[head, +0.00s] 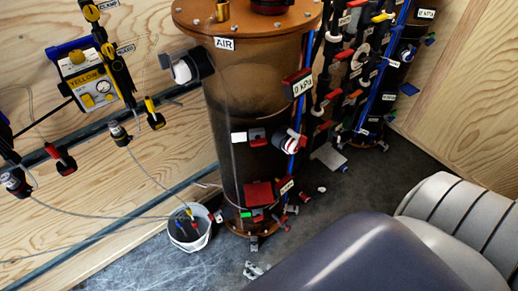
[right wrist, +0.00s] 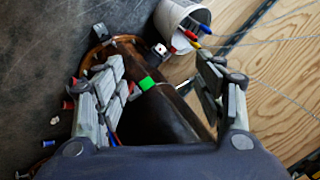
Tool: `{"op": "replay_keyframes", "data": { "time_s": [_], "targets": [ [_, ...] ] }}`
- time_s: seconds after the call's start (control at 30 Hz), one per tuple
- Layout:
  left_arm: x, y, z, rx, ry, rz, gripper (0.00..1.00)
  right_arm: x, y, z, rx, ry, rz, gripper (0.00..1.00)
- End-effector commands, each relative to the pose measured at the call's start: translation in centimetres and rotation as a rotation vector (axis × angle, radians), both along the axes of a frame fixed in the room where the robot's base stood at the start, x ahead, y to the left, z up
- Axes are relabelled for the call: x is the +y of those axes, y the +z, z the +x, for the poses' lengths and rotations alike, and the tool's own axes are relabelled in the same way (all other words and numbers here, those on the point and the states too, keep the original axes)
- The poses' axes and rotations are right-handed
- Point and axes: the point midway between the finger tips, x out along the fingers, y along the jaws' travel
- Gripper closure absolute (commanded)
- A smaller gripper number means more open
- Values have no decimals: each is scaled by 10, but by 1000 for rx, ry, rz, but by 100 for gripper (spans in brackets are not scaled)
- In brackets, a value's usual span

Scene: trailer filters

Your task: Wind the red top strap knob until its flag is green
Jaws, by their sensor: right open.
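The tall brown filter vessel (head: 228,105), labelled AIR, stands upright in the head view. On its middle front is a small dark fitting with a red face (head: 257,134), beside a white label; I cannot tell surely whether this is the top strap knob and flag. A green flag (head: 246,214) shows low on the vessel, and a green flag (right wrist: 147,83) also shows in the right wrist view. My right gripper (right wrist: 158,64) is open, its ribbed fingers apart on both sides of the vessel in that view. My left gripper is not in view.
A white bucket (head: 189,229) with coloured handles stands at the vessel's base; it also shows in the right wrist view (right wrist: 181,18). A yellow gauge box (head: 90,87) hangs on the wooden wall. Other vessels with hoses stand behind right. Small parts lie on the floor.

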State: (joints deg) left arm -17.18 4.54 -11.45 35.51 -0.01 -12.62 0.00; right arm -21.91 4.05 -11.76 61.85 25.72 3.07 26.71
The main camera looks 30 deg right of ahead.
Motion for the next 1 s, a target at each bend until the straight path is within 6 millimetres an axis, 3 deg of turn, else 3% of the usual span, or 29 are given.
{"op": "replay_keyframes", "data": {
  "time_s": [0.03, 0.1, 0.2, 0.33, 0.5, 0.6, 0.7, 0.87, 1.0],
  "targets": [
    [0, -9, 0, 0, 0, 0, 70, 4, 23, 28, -85, -121, 112, 37],
    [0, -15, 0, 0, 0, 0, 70, 4, 64, 63, -200, -296, 288, 37],
    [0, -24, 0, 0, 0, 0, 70, -4, 127, 101, -353, -527, 567, 37],
    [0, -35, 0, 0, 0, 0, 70, -26, 209, 131, -529, -793, 968, 37],
    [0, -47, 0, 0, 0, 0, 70, -64, 298, 137, -695, -1061, 1500, 37],
    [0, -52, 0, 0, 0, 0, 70, -82, 331, 133, -747, -1160, 1746, 37],
    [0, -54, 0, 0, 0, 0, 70, -93, 350, 128, -771, -1221, 1913, 37],
    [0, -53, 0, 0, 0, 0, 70, -101, 363, 128, -784, -1253, 2015, 37],
    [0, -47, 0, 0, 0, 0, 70, -108, 365, 142, -786, -1250, 2015, 37]
  ]
}}
